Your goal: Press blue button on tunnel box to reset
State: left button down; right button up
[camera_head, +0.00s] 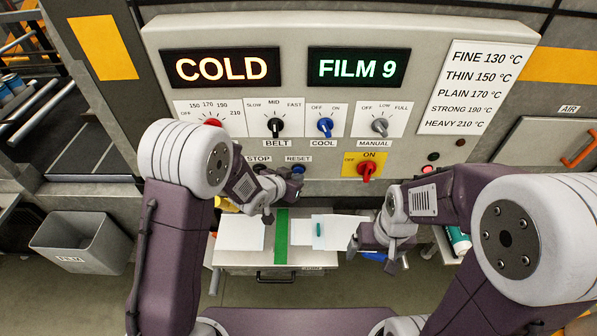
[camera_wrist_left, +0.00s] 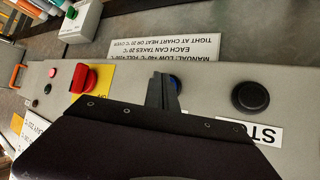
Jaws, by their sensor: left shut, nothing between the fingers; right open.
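The tunnel box is a grey control panel (camera_head: 430,60) filling the upper head view. The RESET label (camera_head: 298,159) sits on its lower part, with the blue button (camera_head: 298,169) just under it. In the left wrist view the blue button (camera_wrist_left: 176,84) shows partly behind my fingers. My left gripper (camera_head: 296,185) is shut and empty, its tips (camera_wrist_left: 162,80) in front of the panel close to the button. I cannot tell whether they touch it. My right gripper (camera_head: 372,242) is open and empty, low over the right side of the worktop.
The black STOP button (camera_wrist_left: 251,96) is beside the blue one. A red switch on a yellow plate (camera_head: 366,170) is to its right. Dial knobs line the panel above. Below are white sheets (camera_head: 240,233) and a green strip (camera_head: 281,240). A grey bin (camera_head: 85,240) stands left.

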pick_arm(q)
jog(key=shift+w, duration=0.45)
dwell(0.5)
jog(key=shift+s, duration=0.85)
jog(key=shift+b, duration=0.3)
jog(key=s+b, duration=0.1)
jog(key=s, duration=0.4)
dwell(0.5)
